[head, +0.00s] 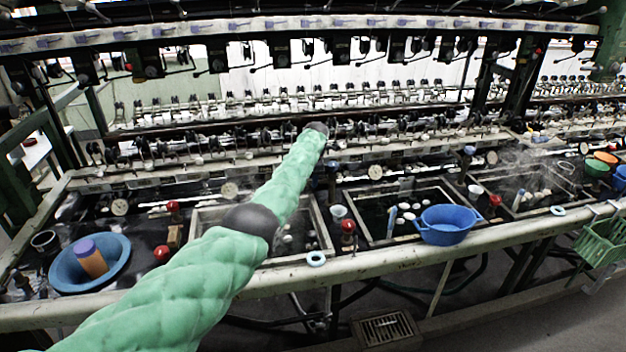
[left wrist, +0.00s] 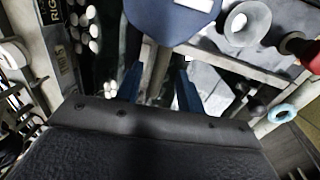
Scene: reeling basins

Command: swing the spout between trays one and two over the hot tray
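A blue-capped spout post (head: 333,167) stands between the left tray (head: 328,238) and the middle tray (head: 362,243) in the head view. My left arm reaches over the left tray, its wrist just left of the post; its fingers are hidden there. In the left wrist view my left gripper (left wrist: 158,76) has two blue fingers apart. A grey bar (left wrist: 154,72), possibly the spout's pipe, runs between them below a blue cap (left wrist: 170,18) with a white label. I cannot tell whether either finger touches it. Steam shows near the right tray (head: 508,213). My right gripper is out of view.
A red knob (head: 348,226) and a pale cup (head: 338,212) stand near the post. A blue basin (head: 447,222) sits at the middle tray's front edge. A blue bowl (head: 62,272) is far left. Reeling machinery (head: 230,145) lines the back.

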